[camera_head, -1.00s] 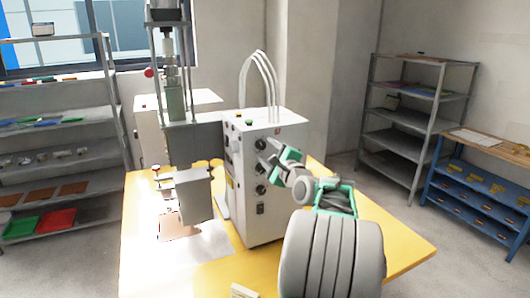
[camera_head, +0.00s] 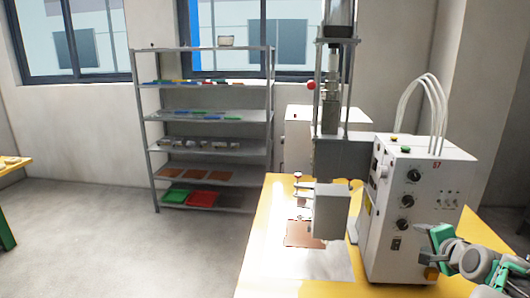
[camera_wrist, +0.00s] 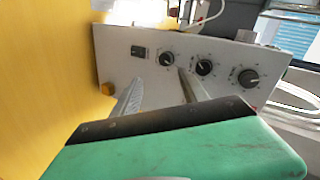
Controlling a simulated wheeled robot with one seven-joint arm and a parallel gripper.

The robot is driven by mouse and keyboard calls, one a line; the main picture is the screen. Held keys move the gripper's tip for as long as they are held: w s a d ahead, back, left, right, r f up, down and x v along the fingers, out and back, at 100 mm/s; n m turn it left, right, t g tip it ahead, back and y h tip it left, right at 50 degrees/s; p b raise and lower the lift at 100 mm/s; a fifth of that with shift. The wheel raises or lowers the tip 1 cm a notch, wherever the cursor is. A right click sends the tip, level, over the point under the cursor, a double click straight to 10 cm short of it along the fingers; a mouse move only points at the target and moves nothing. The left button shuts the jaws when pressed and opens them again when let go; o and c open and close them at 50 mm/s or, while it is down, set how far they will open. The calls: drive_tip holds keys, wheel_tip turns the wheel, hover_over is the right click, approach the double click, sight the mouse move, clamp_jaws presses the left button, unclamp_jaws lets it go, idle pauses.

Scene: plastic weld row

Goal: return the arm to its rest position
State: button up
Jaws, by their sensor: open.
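Beyond the fingers is the front panel of the white control box (camera_wrist: 225,60), with several black knobs. I cannot tell the exact gap between fingers and panel. In the head view my arm shows only in the bottom right corner, its green and grey end close to the right side of the white control box (camera_head: 420,205). The rest of the arm is cut off by the picture edge.
The welding press head (camera_head: 332,210) stands over the yellow table (camera_head: 262,240), left of the control box. A copper-coloured plate (camera_head: 303,236) lies under it. A grey shelf (camera_head: 210,100) with small parts and trays stands behind. The floor (camera_head: 110,235) at left is clear.

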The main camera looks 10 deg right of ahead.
drive_tip(key=s+a+f+n+g+y, duration=0.1)
drive_tip(key=s+a+f+n+g, duration=0.15)
drive_tip(key=s+f, duration=0.4)
drive_tip(key=s+a+f+n+g+y, duration=0.1)
drive_tip(key=s+a+f+n+g, duration=0.2)
drive_tip(key=s+f, duration=0.35)
drive_tip(key=s+a+f+n+g+y, duration=0.1)
drive_tip(key=s+a+f+n+g, duration=0.1)
drive_tip(key=s+a+f+g, duration=0.3)
drive_tip(key=w+a+r+n, duration=0.1)
drive_tip(key=a+r+n, duration=0.2)
drive_tip(key=a, duration=0.6)
drive_tip(key=w+a+r+n+t, duration=0.1)
drive_tip(key=a+r+n, duration=0.2)
drive_tip(key=a, duration=0.6)
drive_tip(key=w+a+r+n+t, duration=0.1)
drive_tip(key=a+r+n, duration=0.2)
drive_tip(key=a, duration=0.7)
drive_tip(key=shift+r+n, duration=0.3)
drive_tip(key=shift+n, duration=0.15)
